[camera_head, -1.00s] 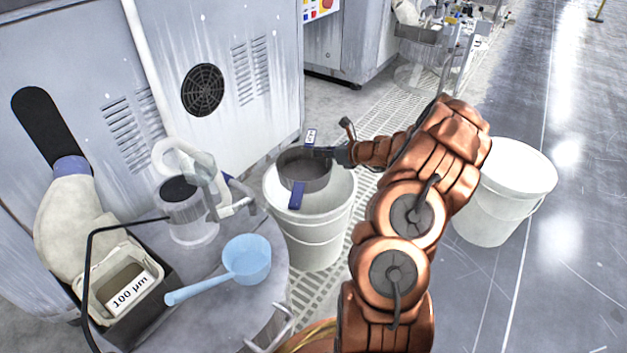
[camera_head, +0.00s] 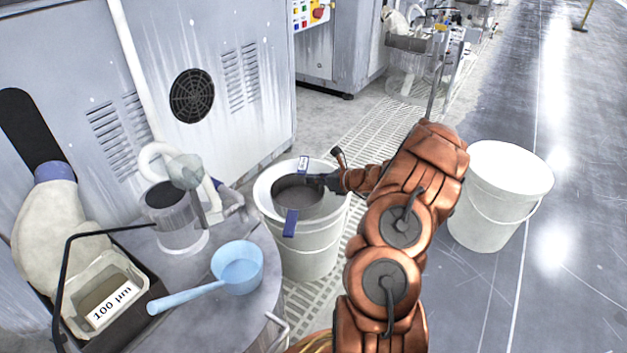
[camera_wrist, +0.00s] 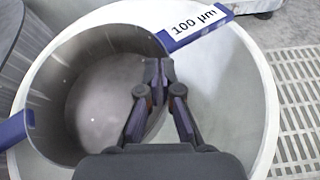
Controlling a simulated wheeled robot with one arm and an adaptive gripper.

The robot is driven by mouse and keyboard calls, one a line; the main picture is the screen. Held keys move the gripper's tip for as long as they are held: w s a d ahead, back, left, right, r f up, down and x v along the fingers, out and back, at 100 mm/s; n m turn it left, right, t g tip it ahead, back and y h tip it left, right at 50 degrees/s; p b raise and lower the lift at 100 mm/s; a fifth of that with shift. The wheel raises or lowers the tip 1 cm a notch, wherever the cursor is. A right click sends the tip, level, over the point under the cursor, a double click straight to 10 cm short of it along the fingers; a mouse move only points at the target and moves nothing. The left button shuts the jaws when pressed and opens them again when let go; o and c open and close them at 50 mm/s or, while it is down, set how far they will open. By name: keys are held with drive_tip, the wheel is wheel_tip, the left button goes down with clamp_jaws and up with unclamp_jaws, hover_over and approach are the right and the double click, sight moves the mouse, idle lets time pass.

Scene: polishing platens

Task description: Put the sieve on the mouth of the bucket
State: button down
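The sieve (camera_head: 298,193) is a dark round pan with two blue bars, one labelled "100 µm". It sits within the mouth of the white bucket (camera_head: 311,262) beside the round table. In the wrist view the sieve (camera_wrist: 95,105) is inside the bucket's rim (camera_wrist: 262,70), and its bars reach across to the rim on opposite sides. I cannot tell whether the bars bear on the rim. My gripper (camera_head: 327,182) comes in from the right; in the wrist view its fingertips (camera_wrist: 158,72) are closed together on the sieve's wall.
A second white bucket (camera_head: 490,225) stands on the floor at right. The round table (camera_head: 215,322) at left holds a blue dipper (camera_head: 238,268), a metal canister (camera_head: 174,220) and a bin labelled "100 µm" (camera_head: 102,280). A grey machine (camera_head: 215,120) stands behind.

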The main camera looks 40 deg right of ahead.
drive_tip(key=c, duration=1.3)
unclamp_jaws()
